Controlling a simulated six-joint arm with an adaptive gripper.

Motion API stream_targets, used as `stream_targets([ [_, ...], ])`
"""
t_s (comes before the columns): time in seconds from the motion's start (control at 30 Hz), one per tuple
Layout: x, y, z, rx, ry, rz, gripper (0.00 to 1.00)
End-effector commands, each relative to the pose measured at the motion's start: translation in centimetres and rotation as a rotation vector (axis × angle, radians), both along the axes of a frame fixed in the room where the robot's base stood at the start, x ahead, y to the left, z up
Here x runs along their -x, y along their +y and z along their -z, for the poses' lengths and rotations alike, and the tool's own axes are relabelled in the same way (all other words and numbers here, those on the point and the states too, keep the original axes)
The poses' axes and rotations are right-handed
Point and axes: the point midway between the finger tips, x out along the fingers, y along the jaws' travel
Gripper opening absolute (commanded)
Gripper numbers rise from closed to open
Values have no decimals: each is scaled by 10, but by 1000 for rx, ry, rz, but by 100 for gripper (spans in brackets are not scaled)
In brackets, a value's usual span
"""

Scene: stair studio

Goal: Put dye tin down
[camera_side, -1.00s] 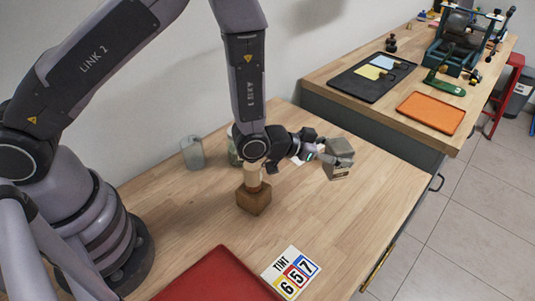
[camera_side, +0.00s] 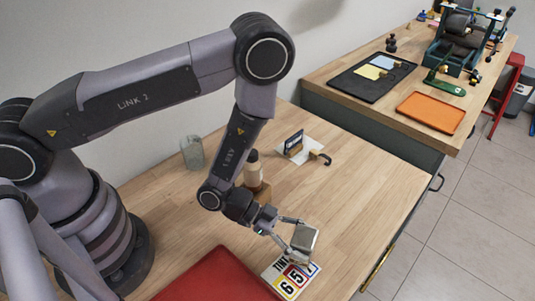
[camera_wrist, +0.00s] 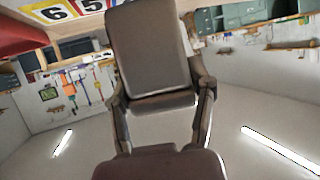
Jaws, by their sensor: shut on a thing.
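My gripper (camera_side: 299,246) is shut on the dye tin (camera_side: 305,236), a boxy grey-brown tin. In the side view the tin is at the far end of the white TINT card (camera_side: 287,286) and hides part of it, including some of the 7. I cannot tell whether the tin's base touches the card or hangs above it. In the wrist view the tin (camera_wrist: 148,45) stands large between the two fingers, and the card (camera_wrist: 58,12) shows behind it at the upper left.
A red tray (camera_side: 215,279) lies left of the card. Behind my arm are a bottle (camera_side: 252,168) on a wooden block, a glass jar (camera_side: 192,153), and a white sheet (camera_side: 315,157) with small tools. The wooden bench (camera_side: 365,205) is bare to the right.

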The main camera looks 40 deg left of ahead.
Motion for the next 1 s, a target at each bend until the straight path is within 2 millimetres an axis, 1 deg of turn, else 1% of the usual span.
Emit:
stream_targets([
  [0.03,0,0,6,0,1,0,14],
  [0.1,0,0,11,1,-1,-1,14],
  [0.33,0,0,11,2,-1,-1,14],
  [0.47,0,0,14,2,-1,-1,14],
  [0.5,0,0,14,1,-1,-1,59],
  [0.6,0,0,14,1,-1,-1,72],
  [0.67,0,0,13,1,-1,-1,79],
  [0.7,0,0,13,1,-1,-1,81],
  [1.0,0,0,12,1,-1,-1,81],
])
